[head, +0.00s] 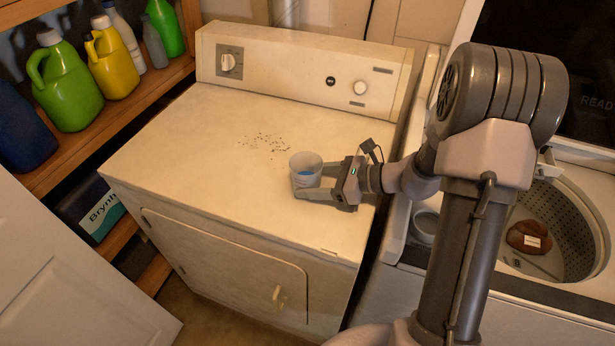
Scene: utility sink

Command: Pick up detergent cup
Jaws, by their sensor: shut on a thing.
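My gripper (312,182) reaches in from the right and is shut on the cup. One finger shows along the cup's near side; the far finger is partly hidden by the cup. I cannot tell whether the cup's base touches the dryer top.
The dryer top (200,140) is otherwise clear except for dark specks (264,143). Its control panel (300,75) rises behind. An open washer drum (560,225) holding a brown item (528,237) is at right. Shelves with several bottles (70,85) stand at left.

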